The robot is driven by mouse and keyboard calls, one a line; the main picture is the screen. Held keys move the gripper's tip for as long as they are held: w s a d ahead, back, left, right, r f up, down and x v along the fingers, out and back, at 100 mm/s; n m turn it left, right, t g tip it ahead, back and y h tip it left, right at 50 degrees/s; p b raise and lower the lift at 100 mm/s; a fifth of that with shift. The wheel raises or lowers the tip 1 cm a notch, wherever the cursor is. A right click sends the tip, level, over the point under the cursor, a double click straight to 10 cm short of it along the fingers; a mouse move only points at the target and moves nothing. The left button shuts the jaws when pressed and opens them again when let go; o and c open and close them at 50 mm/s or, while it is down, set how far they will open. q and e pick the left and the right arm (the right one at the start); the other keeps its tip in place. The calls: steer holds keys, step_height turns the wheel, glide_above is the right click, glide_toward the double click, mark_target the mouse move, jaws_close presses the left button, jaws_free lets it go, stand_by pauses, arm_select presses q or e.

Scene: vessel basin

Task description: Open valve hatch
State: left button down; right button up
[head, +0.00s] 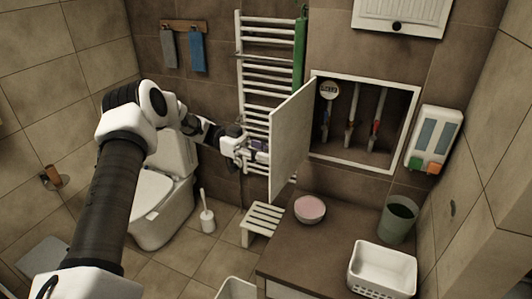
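The valve hatch door (293,137), a pale flat panel, stands swung wide open on the left side of its wall niche. The open niche has a white frame (365,168) and shows pipes with valves (350,130) and a round gauge (328,90). My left arm reaches in from the left, and its gripper (256,151) is at the door's free left edge, partly behind the panel. I cannot tell whether its fingers touch the door or how far apart they are. My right gripper is not in view.
A white towel radiator (262,50) stands behind the gripper. Below the niche, a brown counter (300,262) holds a pink-filled bowl (310,209), a grey-green bin (398,219) and a white basket (382,270). A white stool (264,220) and a toilet (160,200) are at the left.

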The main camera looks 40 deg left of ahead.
arm_select(q)
steer(key=c, duration=0.9)
jaws_free()
steer(key=a, duration=0.7)
steer(key=shift+s+a, duration=0.2)
steer(key=shift+s, duration=0.15)
